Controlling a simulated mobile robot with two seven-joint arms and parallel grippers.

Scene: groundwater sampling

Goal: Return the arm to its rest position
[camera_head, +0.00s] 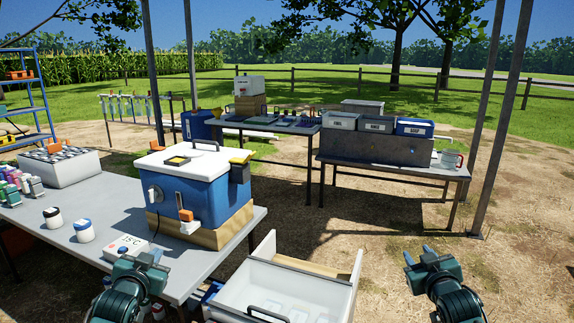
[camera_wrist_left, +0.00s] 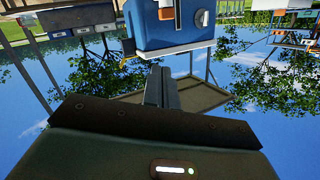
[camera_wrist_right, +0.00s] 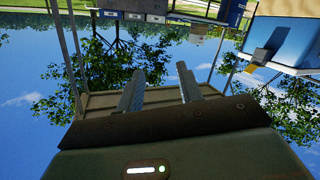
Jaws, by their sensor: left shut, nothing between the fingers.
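My left gripper (camera_head: 150,256) is at the bottom left of the head view, beside the front edge of the grey table (camera_head: 120,228). Its fingers are together and empty in the left wrist view (camera_wrist_left: 157,86). My right gripper (camera_head: 418,252) is at the lower right of the head view, over bare ground. Its two fingers stand apart with nothing between them in the right wrist view (camera_wrist_right: 160,86). Neither gripper touches any object that I can see.
On the grey table stand a blue cooler box (camera_head: 205,195), a white temperature box (camera_head: 125,247), small jars (camera_head: 84,231) and a bottle rack (camera_head: 62,167). An open white bin (camera_head: 345,290) stands between my grippers. Benches (camera_head: 395,172) are further back. Open ground lies right.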

